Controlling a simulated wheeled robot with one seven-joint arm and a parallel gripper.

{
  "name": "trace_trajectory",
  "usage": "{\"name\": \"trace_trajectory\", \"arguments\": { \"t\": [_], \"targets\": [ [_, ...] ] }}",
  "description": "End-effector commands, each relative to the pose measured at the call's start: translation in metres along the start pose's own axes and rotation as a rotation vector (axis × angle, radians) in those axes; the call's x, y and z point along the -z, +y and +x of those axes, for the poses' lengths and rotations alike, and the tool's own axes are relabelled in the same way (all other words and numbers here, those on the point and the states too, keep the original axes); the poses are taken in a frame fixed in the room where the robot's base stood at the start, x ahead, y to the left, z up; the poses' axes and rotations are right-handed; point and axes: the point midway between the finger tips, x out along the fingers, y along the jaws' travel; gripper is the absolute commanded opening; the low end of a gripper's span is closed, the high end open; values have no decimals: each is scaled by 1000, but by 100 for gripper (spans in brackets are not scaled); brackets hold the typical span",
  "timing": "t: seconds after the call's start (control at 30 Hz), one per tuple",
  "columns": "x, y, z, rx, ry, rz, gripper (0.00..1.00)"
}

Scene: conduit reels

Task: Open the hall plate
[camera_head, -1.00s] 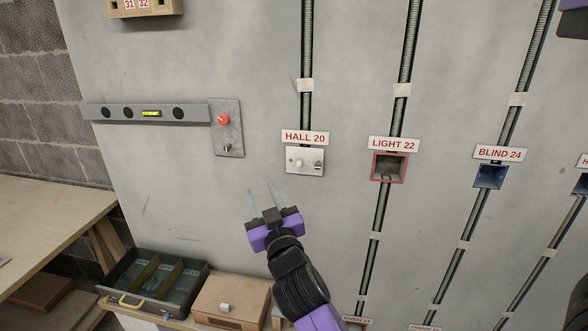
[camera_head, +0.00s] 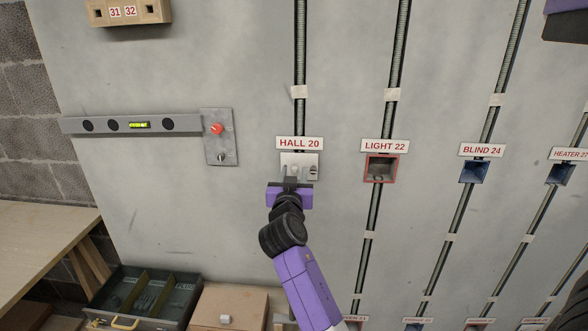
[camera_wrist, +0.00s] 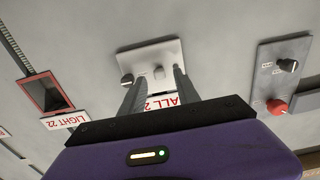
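The hall plate (camera_head: 312,160) is a pale square cover on the wall under the sign HALL 20 (camera_head: 300,143). In the wrist view the plate (camera_wrist: 150,55) shows upside down, with a pale knob near its middle and a dark knob near one edge. My gripper (camera_head: 294,178) is in front of the plate and hides its lower part in the head view. In the wrist view its two fingers (camera_wrist: 155,85) are apart, with nothing held between them. They reach toward the plate on either side of the pale knob. I cannot tell whether they touch it.
An open red-framed box (camera_head: 380,169) under LIGHT 22 is right of the plate. A switch panel (camera_head: 220,150) with a red button and a spirit level (camera_head: 100,124) are left. A toolbox (camera_head: 185,298) and a wooden box (camera_head: 235,300) stand below.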

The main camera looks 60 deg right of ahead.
Motion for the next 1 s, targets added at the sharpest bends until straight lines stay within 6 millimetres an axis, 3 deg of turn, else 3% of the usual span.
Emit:
{"name": "trace_trajectory", "arguments": {
  "t": [0.2,0.5,0.53,0.7,0.73,1.0],
  "targets": [
    [1,0,21,0,0,-1,38],
    [0,0,24,1,1,-1,38],
    [0,0,24,1,1,-1,36],
    [0,0,23,1,1,-1,3],
    [0,0,23,1,1,-1,0],
    [0,0,23,1,1,-1,0]
  ]
}}
